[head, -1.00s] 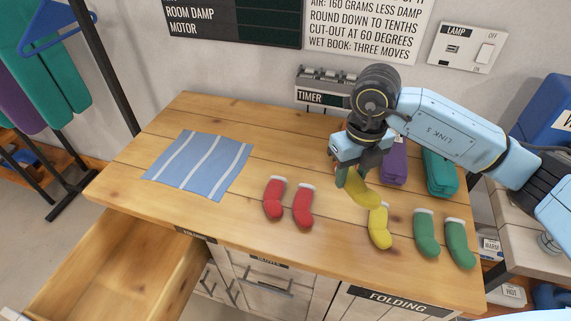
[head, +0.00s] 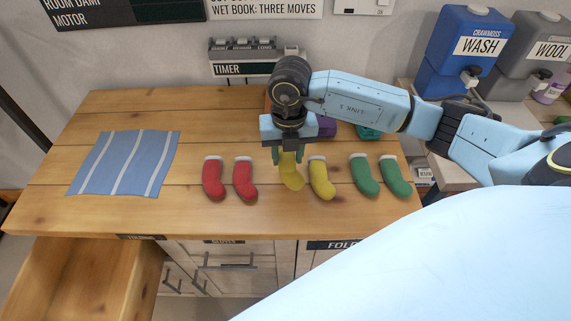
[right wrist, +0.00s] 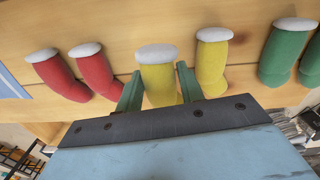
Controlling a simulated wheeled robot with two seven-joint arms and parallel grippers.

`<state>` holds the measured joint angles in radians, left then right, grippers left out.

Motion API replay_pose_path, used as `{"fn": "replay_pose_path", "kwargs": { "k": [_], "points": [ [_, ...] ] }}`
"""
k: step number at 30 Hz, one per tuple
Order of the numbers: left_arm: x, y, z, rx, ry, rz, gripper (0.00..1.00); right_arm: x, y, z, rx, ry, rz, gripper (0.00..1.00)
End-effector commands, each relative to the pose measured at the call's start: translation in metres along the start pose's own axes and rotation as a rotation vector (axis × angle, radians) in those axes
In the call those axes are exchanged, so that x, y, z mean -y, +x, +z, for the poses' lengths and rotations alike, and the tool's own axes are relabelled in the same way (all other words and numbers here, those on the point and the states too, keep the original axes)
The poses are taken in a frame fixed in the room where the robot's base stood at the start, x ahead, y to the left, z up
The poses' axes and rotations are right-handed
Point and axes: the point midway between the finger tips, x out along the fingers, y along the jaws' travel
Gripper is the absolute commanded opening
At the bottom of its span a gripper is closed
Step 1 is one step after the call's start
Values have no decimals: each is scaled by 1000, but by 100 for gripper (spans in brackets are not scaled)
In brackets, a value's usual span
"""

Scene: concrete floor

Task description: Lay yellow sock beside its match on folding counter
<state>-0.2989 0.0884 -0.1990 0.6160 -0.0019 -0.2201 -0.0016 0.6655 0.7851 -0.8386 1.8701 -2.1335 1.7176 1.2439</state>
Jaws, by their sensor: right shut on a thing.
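The held yellow sock (head: 291,176) hangs between the fingers of my right gripper (head: 287,158), just left of its yellow match (head: 321,178) on the folding counter (head: 200,220). In the right wrist view the held sock (right wrist: 157,78) is between the two green fingers (right wrist: 158,88), roughly parallel to the match (right wrist: 212,62), with a small gap between them. The held sock is at or very near the wood; I cannot tell whether it touches. My left gripper is not in view.
A red pair (head: 228,180) lies to the left and a green pair (head: 380,175) to the right. A striped blue cloth (head: 125,163) lies farther left. An open drawer (head: 90,275) juts out at the front left. The timer (head: 245,65) stands behind.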

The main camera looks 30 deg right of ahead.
Motion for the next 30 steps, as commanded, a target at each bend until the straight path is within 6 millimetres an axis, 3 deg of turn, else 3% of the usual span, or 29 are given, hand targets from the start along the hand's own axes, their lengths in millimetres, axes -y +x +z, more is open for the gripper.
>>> {"fn": "replay_pose_path", "kwargs": {
  "k": [7,19,20,24,30],
  "points": [
    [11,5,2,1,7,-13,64,1,40,-1,-4,0,-1,16],
    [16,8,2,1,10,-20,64,1,46,0,-1,-1,-1,16],
    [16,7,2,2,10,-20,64,1,45,0,-1,-1,-1,42],
    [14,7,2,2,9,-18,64,1,45,0,-1,-1,-1,60],
    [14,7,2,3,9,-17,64,1,44,0,-1,-1,-1,60]
  ]
}}
